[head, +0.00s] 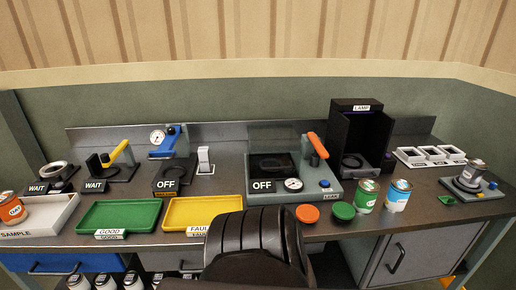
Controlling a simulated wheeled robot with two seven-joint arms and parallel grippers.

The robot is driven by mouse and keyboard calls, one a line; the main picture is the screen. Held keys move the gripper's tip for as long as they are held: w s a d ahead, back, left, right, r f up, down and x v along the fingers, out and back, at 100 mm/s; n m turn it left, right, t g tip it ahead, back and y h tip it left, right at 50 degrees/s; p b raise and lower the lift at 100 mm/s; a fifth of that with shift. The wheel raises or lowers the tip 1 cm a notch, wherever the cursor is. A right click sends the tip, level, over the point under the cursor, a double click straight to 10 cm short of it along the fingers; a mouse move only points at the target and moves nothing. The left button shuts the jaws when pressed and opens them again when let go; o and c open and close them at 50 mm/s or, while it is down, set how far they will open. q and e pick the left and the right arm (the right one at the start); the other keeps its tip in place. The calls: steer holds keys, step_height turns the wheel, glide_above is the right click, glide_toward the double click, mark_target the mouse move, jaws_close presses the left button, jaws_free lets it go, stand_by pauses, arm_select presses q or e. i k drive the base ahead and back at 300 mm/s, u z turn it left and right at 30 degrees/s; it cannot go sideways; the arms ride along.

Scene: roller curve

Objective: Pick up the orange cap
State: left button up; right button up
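The orange cap (307,214) is a round disc lying flat near the front edge of the workbench, right of centre. A green cap (344,211) lies just to its right, apart from it. Neither of my grippers can be made out in the head view. Nothing covers the orange cap.
A green-label can (367,196) and a blue-label can (398,196) stand right of the caps. The yellow tray (203,211) and green tray (118,214) lie left. A dark ribbed shape, unclear what, blocks the bench's front centre.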

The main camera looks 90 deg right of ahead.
mark_target(306, 214)
steer(key=z, duration=0.25)
steer(key=k, duration=0.7)
steer(key=z, duration=0.55)
